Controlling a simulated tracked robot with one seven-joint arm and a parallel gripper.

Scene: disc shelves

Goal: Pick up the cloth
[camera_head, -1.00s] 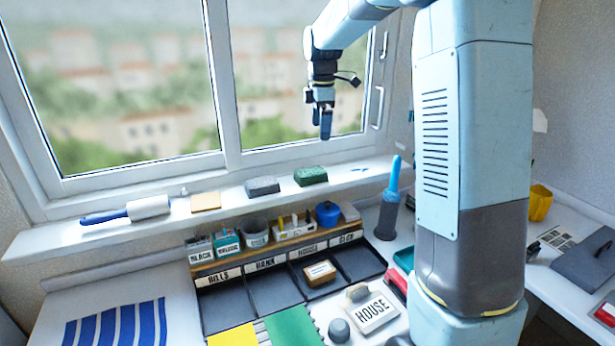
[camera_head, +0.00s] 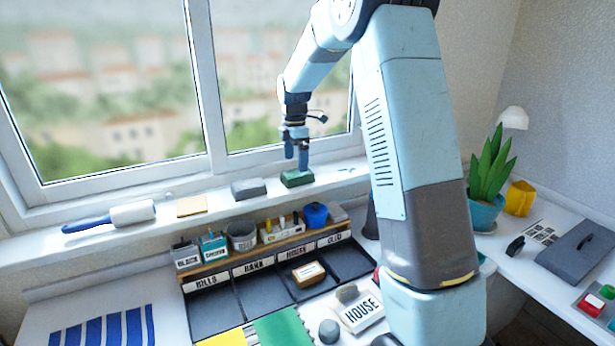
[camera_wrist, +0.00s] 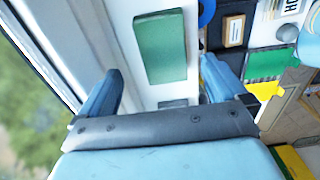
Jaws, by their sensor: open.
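A green, folded-looking rectangular pad (camera_head: 297,179) lies flat on the windowsill; it may be the cloth, though its material is hard to tell. My gripper (camera_head: 297,163) points down just above it, and is open and empty. In the wrist view, the green pad (camera_wrist: 161,45) lies beyond and between the two blue fingers of my gripper (camera_wrist: 162,68), apart from them. A blue-and-white striped fabric-like piece (camera_head: 104,328) lies flat on the white surface at the lower left, far from my gripper.
On the sill (camera_head: 345,172), a grey block (camera_head: 248,188), a tan square (camera_head: 191,207) and a blue-handled roller (camera_head: 132,213) lie left of the green pad. The window (camera_head: 110,110) stands close behind. Below are a labelled tray (camera_head: 238,301) and small tubs. A plant (camera_head: 490,175) stands at right.

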